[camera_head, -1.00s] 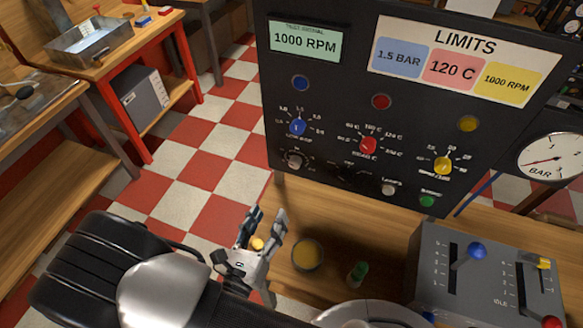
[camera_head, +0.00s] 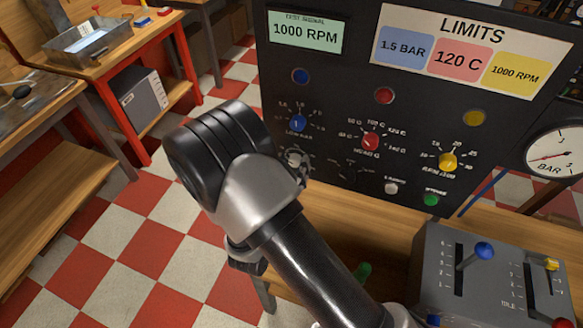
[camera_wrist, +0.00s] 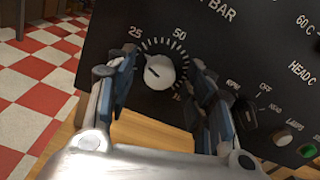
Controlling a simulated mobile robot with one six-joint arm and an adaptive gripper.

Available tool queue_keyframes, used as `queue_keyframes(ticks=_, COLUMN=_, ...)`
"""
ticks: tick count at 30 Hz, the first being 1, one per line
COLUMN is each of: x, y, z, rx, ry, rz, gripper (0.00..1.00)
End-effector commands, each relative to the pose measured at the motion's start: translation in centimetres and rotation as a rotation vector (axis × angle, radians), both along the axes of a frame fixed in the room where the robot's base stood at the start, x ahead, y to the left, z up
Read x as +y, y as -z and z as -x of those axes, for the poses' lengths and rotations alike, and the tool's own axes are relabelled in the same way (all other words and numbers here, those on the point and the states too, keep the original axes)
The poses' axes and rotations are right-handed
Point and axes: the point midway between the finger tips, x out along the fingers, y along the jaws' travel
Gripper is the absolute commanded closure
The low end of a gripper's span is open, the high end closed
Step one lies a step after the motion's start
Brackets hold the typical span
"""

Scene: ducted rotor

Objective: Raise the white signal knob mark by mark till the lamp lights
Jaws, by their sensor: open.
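The white signal knob (camera_wrist: 160,72) is on the black panel, in a ring of ticks with 25 and 50 readable. A short dark line marks its face, toward the upper left. My gripper (camera_wrist: 157,76) is open, one finger on each side of the knob; I cannot tell whether either touches it. In the head view the knob (camera_head: 295,158) shows just past my wrist, which hides most of the gripper. Blue (camera_head: 300,76), red (camera_head: 384,95) and yellow (camera_head: 474,118) round lamps on the panel all look unlit. The display (camera_head: 304,32) reads 1000 RPM.
A black selector (camera_wrist: 243,113) sits close right of my right finger. Blue (camera_head: 298,123), red (camera_head: 370,141) and yellow (camera_head: 447,161) dial knobs are on the panel. A grey lever box (camera_head: 445,265) stands on the bench at right. Checkered floor lies left.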

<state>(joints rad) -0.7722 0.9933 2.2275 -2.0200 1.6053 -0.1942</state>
Motion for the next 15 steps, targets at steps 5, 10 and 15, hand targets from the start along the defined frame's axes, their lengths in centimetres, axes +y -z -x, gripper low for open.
queue_keyframes(ticks=5, x=0.0, y=-0.02, z=-0.04, rx=0.0, ry=0.0, rz=0.0, gripper=0.52)
queue_keyframes(ticks=10, x=0.0, y=-0.01, z=-0.03, rx=0.0, ry=0.0, rz=0.0, gripper=0.59)
queue_keyframes(ticks=15, x=0.0, y=0.0, z=-0.02, rx=0.0, ry=0.0, rz=0.0, gripper=0.71)
